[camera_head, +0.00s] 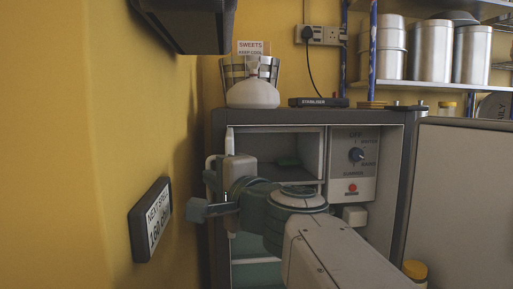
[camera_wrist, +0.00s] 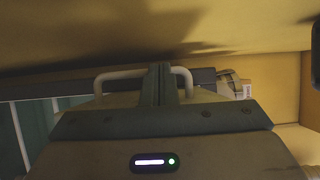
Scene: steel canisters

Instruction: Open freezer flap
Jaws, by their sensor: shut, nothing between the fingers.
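The freezer flap (camera_head: 229,141) stands swung out at the left of the freezer compartment, seen nearly edge-on in the head view. In the head view my arm hides the fingertips.
The fridge's outer door (camera_head: 460,195) stands open at the right. A control panel (camera_head: 353,165) with a blue knob is beside the compartment. The yellow wall, with a dark sign (camera_head: 151,219), is close on the left.

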